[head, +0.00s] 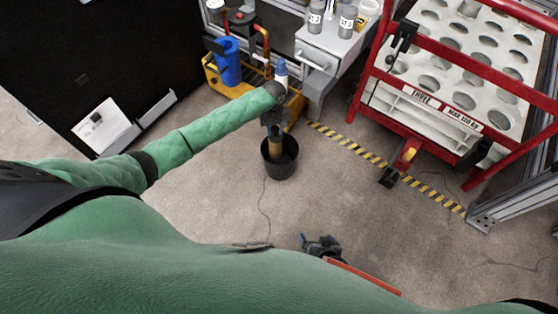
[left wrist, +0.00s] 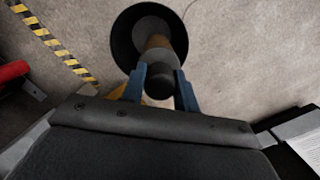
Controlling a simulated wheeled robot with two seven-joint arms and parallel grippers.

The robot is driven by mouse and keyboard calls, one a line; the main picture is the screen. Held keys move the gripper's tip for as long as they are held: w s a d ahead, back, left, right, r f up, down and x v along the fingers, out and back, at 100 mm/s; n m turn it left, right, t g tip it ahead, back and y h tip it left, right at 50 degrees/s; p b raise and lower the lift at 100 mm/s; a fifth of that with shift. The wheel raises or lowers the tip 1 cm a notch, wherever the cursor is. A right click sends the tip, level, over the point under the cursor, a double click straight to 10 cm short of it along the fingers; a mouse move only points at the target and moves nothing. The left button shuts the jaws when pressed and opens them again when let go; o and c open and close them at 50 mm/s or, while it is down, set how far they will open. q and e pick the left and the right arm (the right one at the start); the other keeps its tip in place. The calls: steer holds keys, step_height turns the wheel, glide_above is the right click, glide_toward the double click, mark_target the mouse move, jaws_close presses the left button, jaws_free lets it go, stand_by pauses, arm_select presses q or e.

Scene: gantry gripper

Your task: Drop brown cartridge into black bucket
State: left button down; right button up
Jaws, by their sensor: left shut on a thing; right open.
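The brown cartridge (head: 276,147) hangs from my left gripper (head: 273,127) in the head view, in line with the opening of the black bucket. The black bucket (head: 279,170) stands on the floor. In the left wrist view my left gripper (left wrist: 159,85) is shut on the dark end of the cartridge (left wrist: 158,43), and the bucket's rim (left wrist: 119,40) shows around and beyond it. I cannot tell how far the cartridge's lower end is from the bucket's inside. My right gripper (head: 320,246) is open and empty, low in the head view, over the floor.
A yellow tray (head: 222,84) with a blue canister (head: 229,62) stands behind the bucket. A grey drawer cabinet (head: 322,58) and a red-framed rack (head: 440,85) stand to the right. Yellow-black tape (head: 345,146) marks the floor. The floor right of the bucket is clear.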

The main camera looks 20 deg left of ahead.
arm_select(q)
steer(key=c, duration=1)
jaws_free()
steer(key=shift+o, duration=0.2)
steer(key=shift+w+a+r+p, duration=0.1)
steer(key=shift+w+r+p, duration=0.05)
steer(key=shift+r, duration=1.15)
steer(key=shift+w+a+r+p, duration=0.1)
steer(key=shift+w+r+p, duration=0.05)
steer(key=shift+r, duration=1.1)
steer(key=shift+w+r+p, duration=0.15)
steer(key=shift+r, duration=1.15)
